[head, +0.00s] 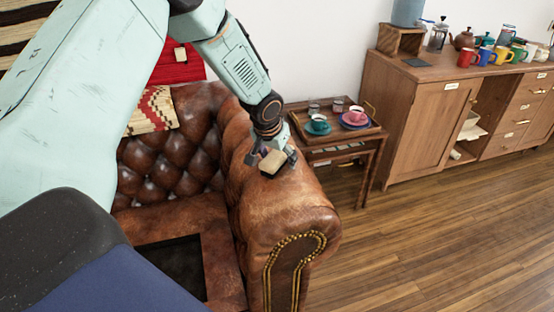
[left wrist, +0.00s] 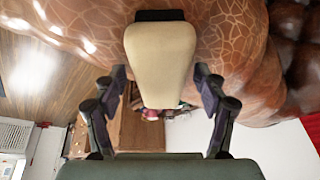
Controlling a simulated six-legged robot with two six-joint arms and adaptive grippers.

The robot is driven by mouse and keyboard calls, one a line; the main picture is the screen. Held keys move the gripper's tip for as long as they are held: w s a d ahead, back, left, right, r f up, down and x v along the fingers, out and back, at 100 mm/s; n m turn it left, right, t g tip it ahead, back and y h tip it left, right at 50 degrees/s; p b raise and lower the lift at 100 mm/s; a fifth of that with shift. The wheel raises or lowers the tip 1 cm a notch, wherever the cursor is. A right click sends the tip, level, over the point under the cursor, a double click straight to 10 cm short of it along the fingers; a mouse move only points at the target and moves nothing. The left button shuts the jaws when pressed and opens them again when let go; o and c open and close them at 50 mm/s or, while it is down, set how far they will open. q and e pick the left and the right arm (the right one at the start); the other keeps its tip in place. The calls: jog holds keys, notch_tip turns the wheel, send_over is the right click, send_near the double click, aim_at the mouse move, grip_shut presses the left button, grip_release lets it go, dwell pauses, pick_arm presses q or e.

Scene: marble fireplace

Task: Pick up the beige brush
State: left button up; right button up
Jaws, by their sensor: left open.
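The beige brush (head: 272,162) lies on top of the brown leather sofa arm (head: 310,205). In the left wrist view the beige brush (left wrist: 160,58) has a smooth tapered body with a dark strip at its upper end. My left gripper (head: 270,157) is over the sofa arm at the brush. In the left wrist view my left gripper (left wrist: 160,78) is open, with one finger on each side of the brush. A gap shows between the brush and each finger. My right gripper is not in view.
A small wooden side table (head: 345,140) behind the sofa arm carries a tray with a teal cup (head: 319,122) and a pink cup (head: 356,114). A wooden cabinet (head: 420,115) with several mugs stands at the right. The wood floor (head: 440,230) at the right is clear.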

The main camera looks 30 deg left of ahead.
aim_at(277, 153)
pick_arm(q)
jog(key=shift+w, duration=0.1)
jog(key=shift+a, duration=0.1)
jog(key=shift+c, duration=0.8)
jog(key=c, duration=1.3)
jog(key=shift+o, duration=0.2)
notch_tip(277, 153, up, 10)
jog(key=shift+r+p, duration=0.25)
jog(key=shift+p, duration=0.85)
